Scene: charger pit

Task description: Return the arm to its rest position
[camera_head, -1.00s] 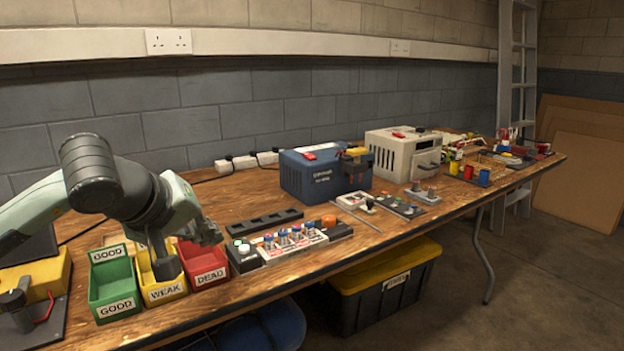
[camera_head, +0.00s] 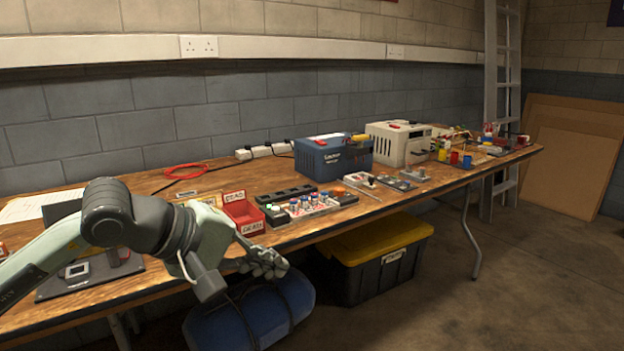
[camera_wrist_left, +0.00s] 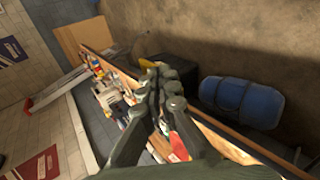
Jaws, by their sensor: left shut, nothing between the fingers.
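My left arm comes in from the left in the head view. My left gripper (camera_head: 265,262) is in front of the table's front edge, above a blue bundle under the table. It is shut and empty. In the left wrist view the gripper (camera_wrist_left: 165,78) shows with its fingers together and nothing between them. The red DEAD bin (camera_head: 243,212) stands on the table just behind the arm. My right gripper is in neither view.
The wooden table (camera_head: 400,205) carries chargers, batteries and small parts along its length. A blue charger (camera_head: 333,158) and a white charger (camera_head: 397,145) stand at the back. Below are a blue bundle (camera_head: 262,312) and a yellow-lidded black crate (camera_head: 380,240). Open floor lies to the right.

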